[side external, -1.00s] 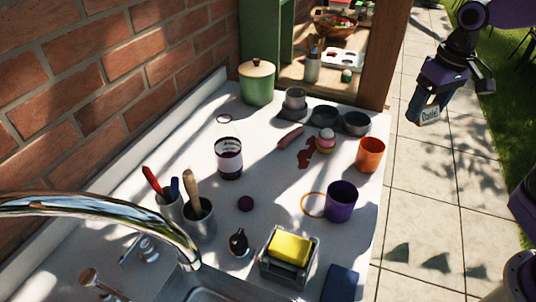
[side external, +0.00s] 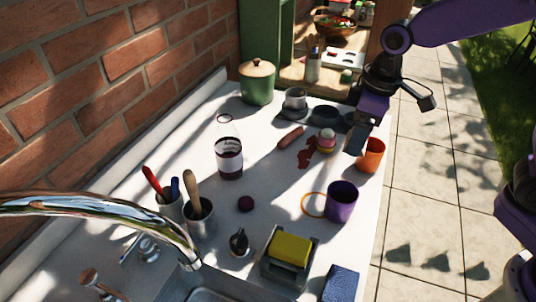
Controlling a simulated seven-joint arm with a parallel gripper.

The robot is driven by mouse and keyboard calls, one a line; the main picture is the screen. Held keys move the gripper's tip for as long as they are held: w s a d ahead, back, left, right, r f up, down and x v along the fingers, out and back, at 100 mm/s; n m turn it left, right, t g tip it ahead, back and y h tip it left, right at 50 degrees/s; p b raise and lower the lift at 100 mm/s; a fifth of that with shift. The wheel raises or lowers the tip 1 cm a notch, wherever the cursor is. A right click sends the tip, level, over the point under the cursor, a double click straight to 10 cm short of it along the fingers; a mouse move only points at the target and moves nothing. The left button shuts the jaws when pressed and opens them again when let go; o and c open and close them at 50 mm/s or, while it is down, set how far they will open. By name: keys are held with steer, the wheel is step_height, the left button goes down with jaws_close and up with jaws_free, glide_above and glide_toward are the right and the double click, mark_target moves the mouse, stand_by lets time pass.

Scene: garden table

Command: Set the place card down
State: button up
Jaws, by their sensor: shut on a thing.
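My gripper (side external: 356,146) is over the right side of the white counter (side external: 285,190), pointing down, just left of the orange cup and in front of the small dark cups. It is shut on the place card. The card's face does not show now; the fingers and the viewing angle hide it. I cannot tell whether the card touches the counter.
An orange cup (side external: 371,155) is close beside my gripper. A pink-and-yellow stacked item (side external: 326,141), a red spill (side external: 306,153) and a purple cup (side external: 341,202) are nearby. A labelled jar (side external: 229,158) stands left. Bare counter lies between the jar and purple cup.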

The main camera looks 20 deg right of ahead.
steer(key=shift+f, duration=0.9)
steer(key=shift+w+a+f, duration=0.1)
steer(key=shift+w+f, duration=0.15)
steer(key=shift+w, duration=0.05)
steer(key=w+a+f, duration=0.3)
steer(key=w+f, duration=0.1)
steer(key=w, duration=0.4)
glide_above(298, 163)
steer(key=f, duration=0.5)
steer(key=shift+s+d+f, duration=0.15)
steer(key=shift+s+d, duration=0.05)
steer(key=shift+s, duration=0.05)
steer(key=shift+w+f, duration=0.15)
steer(key=shift+f, duration=1.5)
steer(key=shift+f, duration=0.15)
steer(key=o, duration=1)
steer(key=shift+o, duration=0.2)
